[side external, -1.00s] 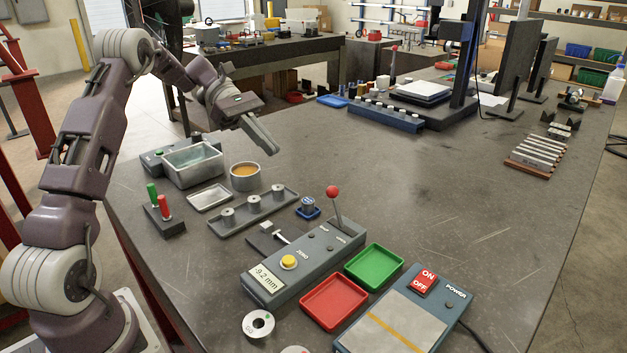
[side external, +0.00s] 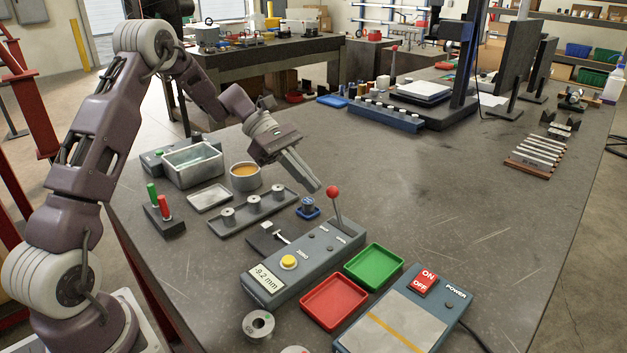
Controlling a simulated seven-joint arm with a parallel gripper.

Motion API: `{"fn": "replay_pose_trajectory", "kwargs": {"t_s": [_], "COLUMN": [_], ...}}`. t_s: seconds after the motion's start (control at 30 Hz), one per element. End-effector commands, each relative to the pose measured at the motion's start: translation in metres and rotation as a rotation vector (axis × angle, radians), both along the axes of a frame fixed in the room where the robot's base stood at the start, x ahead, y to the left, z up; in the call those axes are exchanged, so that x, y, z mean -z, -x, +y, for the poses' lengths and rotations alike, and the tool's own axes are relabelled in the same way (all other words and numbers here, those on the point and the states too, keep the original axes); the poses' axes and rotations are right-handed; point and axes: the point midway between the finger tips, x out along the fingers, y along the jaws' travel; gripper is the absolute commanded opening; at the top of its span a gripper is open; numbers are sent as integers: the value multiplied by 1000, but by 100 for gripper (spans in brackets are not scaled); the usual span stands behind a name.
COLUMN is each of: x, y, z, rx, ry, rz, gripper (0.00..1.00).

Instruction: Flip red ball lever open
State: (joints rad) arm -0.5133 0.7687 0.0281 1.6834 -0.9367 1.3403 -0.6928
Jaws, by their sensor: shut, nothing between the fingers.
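The red ball lever (side external: 333,192) stands up from the back end of a grey-blue gauge box (side external: 304,262). Its thin dark rod leans slightly, with the ball at the top. The box has a yellow button (side external: 288,262) and a display reading -9.2 mm. My gripper (side external: 318,188) is shut and empty. Its fingers point down to the right, with the tips just left of the red ball in the picture. I cannot tell whether they touch it.
A small blue holder (side external: 307,211) and a grey rail with several round posts (side external: 254,212) lie left of the lever. A red tray (side external: 334,302), a green tray (side external: 374,267) and an ON/OFF box (side external: 398,318) are to the right.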

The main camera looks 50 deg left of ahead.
Motion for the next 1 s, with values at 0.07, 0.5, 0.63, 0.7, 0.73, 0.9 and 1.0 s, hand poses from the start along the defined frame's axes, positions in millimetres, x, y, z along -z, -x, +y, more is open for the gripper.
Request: {"fn": "replay_pose_trajectory", "kwargs": {"t_s": [0.07, 0.5, 0.63, 0.7, 0.73, 0.9, 1.0], "x": [-2, -3, -5, -7, -7, -15, -20], "y": [-1, -3, -3, -3, -3, -3, -3], "z": [-8, -14, -15, -17, -19, -29, -37], "rx": [1, 0, 1, 2, 2, 3, 5], "ry": [1, 0, -14, -33, -45, -145, -228], "rz": [0, 0, -1, -2, -1, -4, -6], "gripper": [0, 0, 0, 0, 0, 0, 0]}}
